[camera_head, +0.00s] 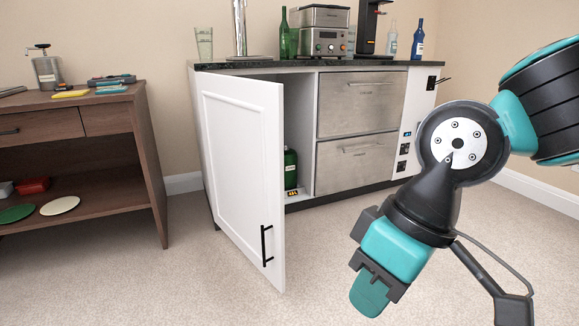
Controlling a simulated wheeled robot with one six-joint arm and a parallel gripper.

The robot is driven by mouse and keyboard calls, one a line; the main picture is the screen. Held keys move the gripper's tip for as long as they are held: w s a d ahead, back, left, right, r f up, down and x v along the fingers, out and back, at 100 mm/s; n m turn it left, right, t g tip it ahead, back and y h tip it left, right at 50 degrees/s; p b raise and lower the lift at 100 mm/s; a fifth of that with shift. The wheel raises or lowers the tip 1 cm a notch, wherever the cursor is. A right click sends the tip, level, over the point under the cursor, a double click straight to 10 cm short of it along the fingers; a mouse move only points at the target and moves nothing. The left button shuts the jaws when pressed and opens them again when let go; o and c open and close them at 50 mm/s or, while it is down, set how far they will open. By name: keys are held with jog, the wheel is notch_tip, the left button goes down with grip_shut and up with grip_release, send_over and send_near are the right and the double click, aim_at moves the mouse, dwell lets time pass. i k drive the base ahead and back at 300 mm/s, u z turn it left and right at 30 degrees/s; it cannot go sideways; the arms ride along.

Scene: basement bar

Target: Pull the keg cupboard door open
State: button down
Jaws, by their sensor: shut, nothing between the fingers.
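The keg cupboard door (235,150) is white with a raised panel and stands well open, swung out toward me from its left side. Its black bar handle (267,245) is low near the free edge. Inside the cupboard, a green bottle or cylinder (290,168) shows partly, with a small yellow and black label or box at its foot; the rest of the inside is hidden by the door. My gripper (369,294) is to the right of the door, pointing down, shut and empty. It is apart from the handle.
The dark counter top (290,64) carries bottles, a glass, a tap column and a steel machine. Two steel drawers (357,103) are right of the opening. A brown wooden table (150,150) stands at left. Carpet (200,285) is clear in front.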

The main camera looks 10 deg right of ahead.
aim_at(241, 119)
jog(key=u, duration=0.3)
jog(key=k, duration=0.15)
jog(key=z, duration=0.75)
jog(key=i, duration=1.2)
jog(key=u, duration=0.3)
